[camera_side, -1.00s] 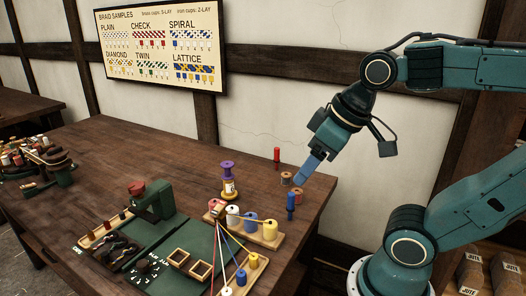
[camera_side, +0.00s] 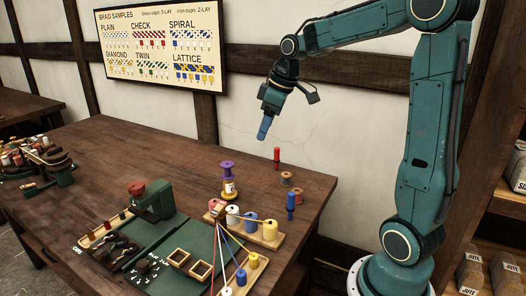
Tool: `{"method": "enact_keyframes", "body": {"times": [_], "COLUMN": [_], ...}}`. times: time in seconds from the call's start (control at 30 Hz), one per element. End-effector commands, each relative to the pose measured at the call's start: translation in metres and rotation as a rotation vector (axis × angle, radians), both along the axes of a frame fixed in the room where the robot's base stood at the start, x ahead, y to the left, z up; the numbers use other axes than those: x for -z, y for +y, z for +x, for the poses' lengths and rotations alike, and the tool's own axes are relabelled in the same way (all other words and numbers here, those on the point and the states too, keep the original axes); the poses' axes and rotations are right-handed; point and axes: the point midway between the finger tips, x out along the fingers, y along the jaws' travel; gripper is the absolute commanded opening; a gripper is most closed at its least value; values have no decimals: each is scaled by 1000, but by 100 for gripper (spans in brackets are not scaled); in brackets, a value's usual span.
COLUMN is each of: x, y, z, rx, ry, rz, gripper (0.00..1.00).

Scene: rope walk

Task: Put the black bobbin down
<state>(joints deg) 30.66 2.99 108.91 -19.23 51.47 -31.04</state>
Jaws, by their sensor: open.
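My gripper (camera_side: 263,136) is raised in the air above the far right part of the table, its blue fingers pointing down. It is open and nothing shows between the fingers. I cannot pick out a black bobbin for certain. Several dark pieces (camera_side: 122,247) lie in the green tray at the lower left, too small to tell apart. Below and right of my gripper stand a red bobbin (camera_side: 277,155), a brown spool (camera_side: 285,178), another brown spool (camera_side: 297,194) and a blue bobbin (camera_side: 290,202).
A purple-topped spool stack (camera_side: 228,176) stands near the middle of the table. A wooden board (camera_side: 267,240) holds white, blue and yellow spools, with threads running forward. A green machine (camera_side: 155,203) with a red top stands left of it. The back of the table is clear.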

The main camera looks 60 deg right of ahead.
Motion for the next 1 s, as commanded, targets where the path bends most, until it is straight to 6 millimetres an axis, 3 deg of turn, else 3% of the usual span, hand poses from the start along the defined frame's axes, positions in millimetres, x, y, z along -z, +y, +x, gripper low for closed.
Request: {"method": "enact_keyframes", "body": {"times": [0.2,0.47,0.8,1.0], "x": [27,67,135,169], "y": [-59,-130,-222,-260], "z": [23,34,23,9], "rx": [-52,-120,-205,-245], "ry": [15,16,-6,-26], "rz": [13,32,59,71], "gripper": [63,63,63,63]}}
